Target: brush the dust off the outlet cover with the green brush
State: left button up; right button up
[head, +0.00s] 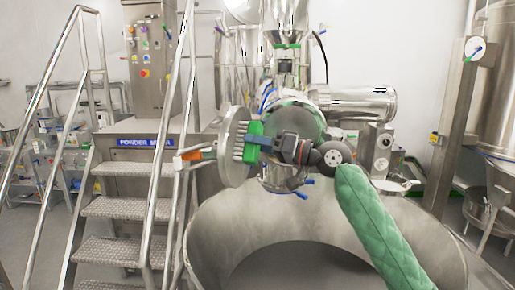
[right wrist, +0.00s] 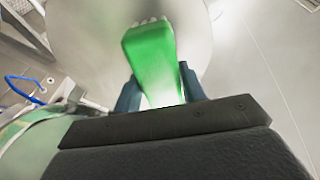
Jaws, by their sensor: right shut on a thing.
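The outlet cover (head: 231,174) is a round grey disc in the middle of the head view, seen nearly edge-on. In the right wrist view the pale disc behind the brush looks like the same cover (right wrist: 85,38). The green brush (head: 251,147) has white bristles that point left at the cover's face. The bristles are at or very close to the face; I cannot tell whether they touch. My right gripper (head: 264,143) is shut on the brush, which also shows between its fingers in the right wrist view (right wrist: 150,55). Dust cannot be made out. My left gripper is out of view.
Metal stairs with handrails (head: 126,208) stand at the left. A large steel vessel (head: 225,225) curves below the cover. A steel cylinder (head: 360,101) and its fittings lie behind my right arm. An orange-tipped handle (head: 194,156) is just left of the cover.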

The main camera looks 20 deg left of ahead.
aim_at(256, 149)
jog(key=shift+s+a+p, duration=0.1)
jog(key=shift+s+p, duration=0.2)
jog(key=shift+s, duration=1.75)
jog(key=shift+d+b, duration=0.3)
jog(key=shift+d, duration=0.2)
jog(key=shift+w+d+b, duration=0.1)
jog(key=shift+d+b, duration=0.45)
jog(key=shift+d, duration=1.95)
jog(key=shift+d+b, duration=0.6)
jog(key=shift+d, duration=0.8)
